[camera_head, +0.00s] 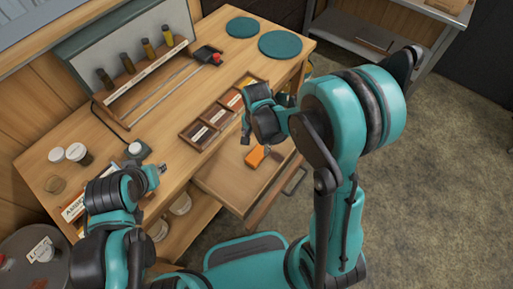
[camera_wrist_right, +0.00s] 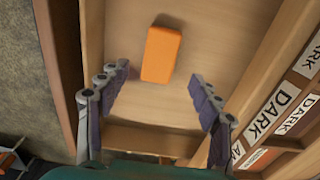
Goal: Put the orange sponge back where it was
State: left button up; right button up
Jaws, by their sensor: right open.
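The orange sponge (camera_head: 254,157) lies in an open drawer (camera_head: 217,178) below the wooden counter. In the right wrist view the sponge (camera_wrist_right: 161,54) lies on the drawer floor, beyond and between the fingertips. My right gripper (camera_head: 247,128) is above the drawer. In its own view the right gripper (camera_wrist_right: 160,92) has its fingers spread wide, with nothing between them. My left gripper (camera_head: 158,172) is near the counter's front edge at the left; its finger opening is too small to make out.
A divided wooden box (camera_head: 203,134) with labels such as DARK stands on the counter beside the drawer. Bottles (camera_head: 126,62) stand on a rack at the back. Teal round mats (camera_head: 280,44) lie at the far end. Jars (camera_head: 78,153) stand at the left.

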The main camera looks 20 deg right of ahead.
jog(key=s+d+r+n+t, duration=0.2)
jog(key=s+r+n, duration=0.3)
jog(key=r, duration=0.4)
jog(key=s+d+r+n+t, duration=0.2)
jog(key=s+r+n+t, duration=0.3)
jog(key=r, duration=0.4)
jog(key=shift+d+p, duration=0.35)
jog(key=shift+p, duration=0.05)
jog(key=shift+s, duration=0.1)
notch_tip(320, 180, down, 4)
jog(key=b, duration=0.3)
jog(key=shift+r+b, duration=0.15)
jog(key=shift+b, duration=0.2)
jog(key=shift+c, duration=0.3)
